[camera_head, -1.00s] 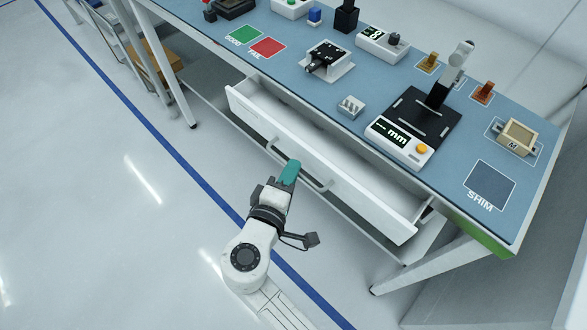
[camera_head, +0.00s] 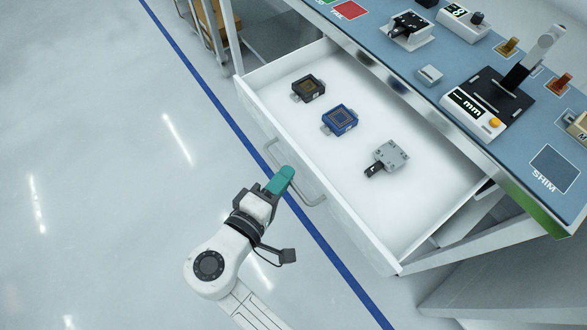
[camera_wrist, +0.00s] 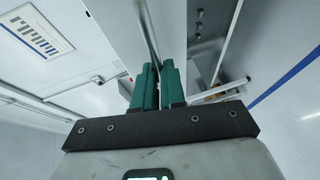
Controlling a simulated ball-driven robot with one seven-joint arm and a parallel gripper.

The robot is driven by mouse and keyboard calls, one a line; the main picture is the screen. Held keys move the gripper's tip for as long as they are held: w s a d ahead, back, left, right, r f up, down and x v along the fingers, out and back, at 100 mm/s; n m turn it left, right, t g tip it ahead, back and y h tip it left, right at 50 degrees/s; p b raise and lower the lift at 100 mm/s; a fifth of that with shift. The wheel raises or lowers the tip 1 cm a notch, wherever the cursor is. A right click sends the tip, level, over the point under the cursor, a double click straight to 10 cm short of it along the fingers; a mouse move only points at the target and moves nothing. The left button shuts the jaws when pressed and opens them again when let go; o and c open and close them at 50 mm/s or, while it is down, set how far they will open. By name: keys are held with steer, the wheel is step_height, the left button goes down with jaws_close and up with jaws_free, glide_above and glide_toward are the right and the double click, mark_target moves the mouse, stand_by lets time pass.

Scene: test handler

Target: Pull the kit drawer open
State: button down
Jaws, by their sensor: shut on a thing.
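The white kit drawer (camera_head: 290,64) stands well out from under the blue bench top in the head view, and its inside shows. Its grey bar handle (camera_head: 315,201) is on the front panel. My gripper (camera_head: 285,176) has green fingers at the handle and is shut on it. In the wrist view the green fingers (camera_wrist: 158,82) are close together, with the bar between them hard to make out. In the drawer lie a black square part (camera_head: 308,88), a blue square part (camera_head: 340,120) and a grey block (camera_head: 391,155) with a black end.
The blue bench top (camera_head: 425,98) lies above the drawer. It carries a gauge with an "mm" display (camera_head: 468,104), a small grey block (camera_head: 430,75) and a SHIM pad (camera_head: 555,168). The floor (camera_head: 110,150) to the left is clear, with a blue line.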

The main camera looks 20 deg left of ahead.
steer(key=shift+s+a+f, duration=0.1)
steer(key=shift+s, duration=0.05)
steer(key=c, duration=1.2)
jaws_free()
steer(key=v, duration=1)
steer(key=shift+s+a, duration=0.1)
steer(key=shift+s, duration=0.2)
